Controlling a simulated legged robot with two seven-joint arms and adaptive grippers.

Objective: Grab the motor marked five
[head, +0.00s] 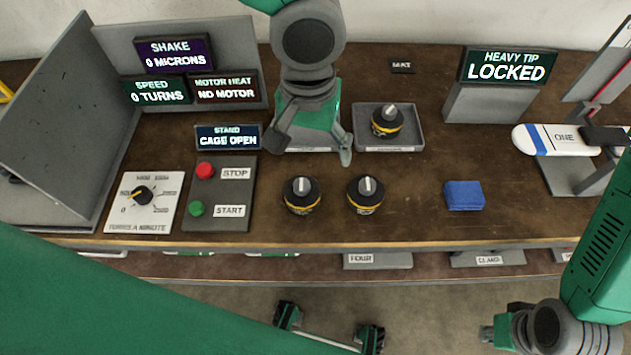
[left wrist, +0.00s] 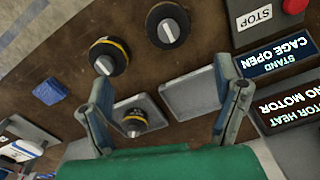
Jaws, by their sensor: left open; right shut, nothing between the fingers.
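Three black motors with yellow bands and grey tops are on the bench, and no number is readable on any. One motor (head: 387,121) stands in a grey tray (head: 415,143); it shows in the left wrist view (left wrist: 133,122). Two others stand on bare wood nearer the front edge, a left one (head: 301,194) and a right one (head: 365,195). My left gripper (head: 311,152) is open and empty, pointing down behind these two, left of the trayed motor. In the left wrist view (left wrist: 163,72) its fingers are wide apart. My right gripper (head: 497,334) is shut and empty, low at right.
An empty tray (left wrist: 187,95) lies under my left gripper. The stop-start panel (head: 221,222) and "cage open" sign (head: 228,137) stand left. A blue block (head: 464,195) lies right, with the "locked" sign (head: 508,67) behind. A lower shelf holds a labelled stand (head: 378,260).

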